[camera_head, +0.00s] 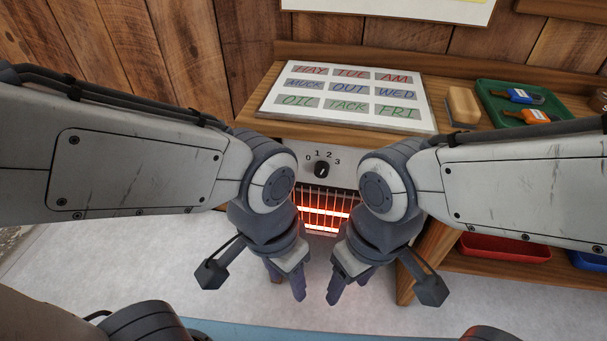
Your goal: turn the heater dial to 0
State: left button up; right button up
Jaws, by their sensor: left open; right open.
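The heater (290,154) has a pale front panel with a black round dial (321,170). The numbers 0, 1, 2 and 3 run in an arc from left to right above the dial. I cannot tell for sure which number its pointer faces. Orange-red bars glow behind a wire grille below the panel. My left gripper (287,281) is open and empty, pointing down in front of the heater, left of and below the dial. My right gripper (347,284) is open and empty, below and right of the dial. Neither touches the dial. My wrists hide both sides of the heater.
A wooden bench (285,75) stands above the heater. On it lie a lettered board (345,97), a tan block (463,104) and a green tray (510,110) with blue and orange items. A red bin (505,247) sits on a lower shelf at right. Pale floor is open in front.

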aim_at(321, 168)
jog(key=z, duration=0.9)
jog(key=k, duration=0.8)
jog(key=u, duration=0.7)
